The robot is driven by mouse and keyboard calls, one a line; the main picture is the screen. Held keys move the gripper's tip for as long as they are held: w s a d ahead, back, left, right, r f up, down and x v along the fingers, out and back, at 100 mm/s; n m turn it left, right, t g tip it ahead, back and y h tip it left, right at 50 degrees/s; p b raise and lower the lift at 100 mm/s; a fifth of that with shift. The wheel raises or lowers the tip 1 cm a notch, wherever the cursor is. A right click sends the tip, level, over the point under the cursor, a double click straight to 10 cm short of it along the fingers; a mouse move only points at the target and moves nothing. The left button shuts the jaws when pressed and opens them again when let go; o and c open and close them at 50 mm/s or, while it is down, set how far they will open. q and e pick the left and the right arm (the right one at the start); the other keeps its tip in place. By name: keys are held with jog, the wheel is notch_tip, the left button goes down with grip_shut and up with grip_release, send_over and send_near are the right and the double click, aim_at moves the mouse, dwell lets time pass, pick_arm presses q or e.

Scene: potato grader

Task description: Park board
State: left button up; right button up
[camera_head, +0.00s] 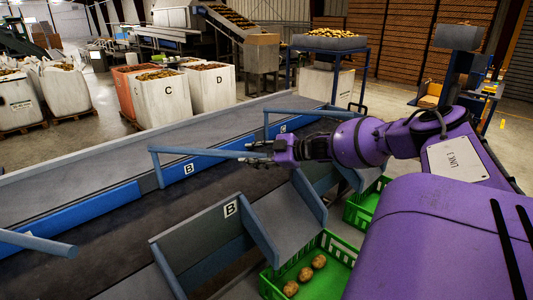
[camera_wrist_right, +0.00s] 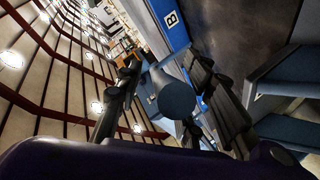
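A blue-grey board or bar (camera_head: 205,153) at the post marked B reaches out over the dark conveyor belt (camera_head: 110,222) in the head view. My right gripper (camera_head: 258,152) is at the free end of this bar, coming from the right. In the right wrist view the round bar end (camera_wrist_right: 177,98) shows between the two spread fingers of my right gripper (camera_wrist_right: 172,92). The fingers look open around it, and I cannot tell whether either one touches it. My left gripper is not in view.
Another bar (camera_head: 305,113) stands farther back near a C label, and one (camera_head: 38,243) at lower left. A grey chute (camera_head: 285,222) leads to a green crate (camera_head: 336,243) with three potatoes. A B-marked panel (camera_head: 196,240) stands at the belt's near side.

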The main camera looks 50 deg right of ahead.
jog(key=v, duration=1.1)
jog(key=shift+s, duration=0.3)
jog(key=shift+d+r, duration=0.1)
jog(key=shift+d, duration=0.05)
dwell(0.6)
